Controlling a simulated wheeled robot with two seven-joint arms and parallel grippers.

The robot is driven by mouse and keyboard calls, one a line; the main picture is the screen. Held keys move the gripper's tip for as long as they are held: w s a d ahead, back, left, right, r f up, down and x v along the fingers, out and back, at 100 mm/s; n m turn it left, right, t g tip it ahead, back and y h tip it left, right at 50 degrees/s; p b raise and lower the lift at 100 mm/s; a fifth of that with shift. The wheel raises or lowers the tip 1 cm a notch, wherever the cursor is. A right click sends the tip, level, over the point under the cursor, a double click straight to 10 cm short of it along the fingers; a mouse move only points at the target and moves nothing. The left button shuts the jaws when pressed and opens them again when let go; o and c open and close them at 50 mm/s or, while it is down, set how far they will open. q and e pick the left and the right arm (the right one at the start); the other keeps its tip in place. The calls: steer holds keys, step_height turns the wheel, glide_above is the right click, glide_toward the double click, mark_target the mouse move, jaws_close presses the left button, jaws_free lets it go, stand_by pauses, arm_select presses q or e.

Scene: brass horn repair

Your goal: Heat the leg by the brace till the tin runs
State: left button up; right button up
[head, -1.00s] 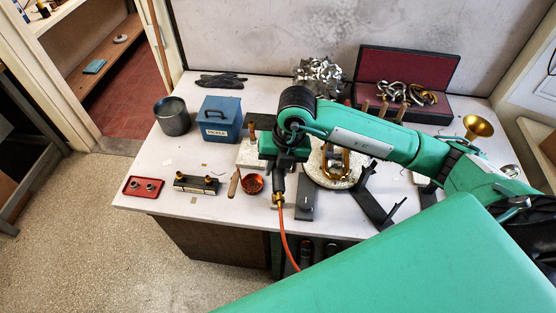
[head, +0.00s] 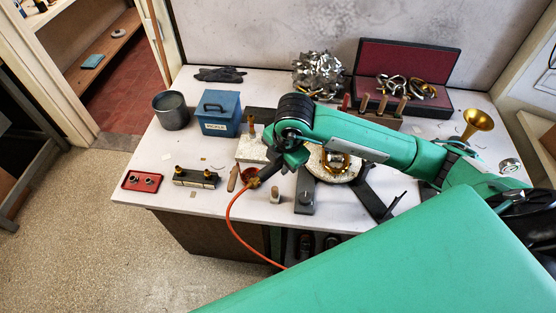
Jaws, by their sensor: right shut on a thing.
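My right gripper (head: 276,166) is shut on a dark hand torch (head: 265,174), in front of the round pale turntable (head: 318,176). The torch is tilted. Its brass hose end (head: 254,183) points down and left, with an orange hose (head: 231,212) curving off it. The nozzle end is hidden by the gripper and arm, and I see no flame. Brass tubing (head: 337,161) stands on the turntable, partly behind my right forearm. I cannot make out the leg, the brace or any tin on it. My left gripper is not in view.
A small pale-topped stand (head: 275,197) and a dark grey block (head: 304,197) are at the front edge. A blue box (head: 218,116), grey pot (head: 172,112), red tray (head: 142,181) and black bracket (head: 372,203) lie around.

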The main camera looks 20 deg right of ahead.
steer(key=w+d+f+b, duration=0.1)
steer(key=d+f+b, duration=0.2)
steer(key=f, duration=0.6)
steer(key=shift+d+f+b, duration=0.15)
steer(key=shift+f+b, duration=0.05)
steer(key=shift+b, duration=0.9)
stand_by(6.0)
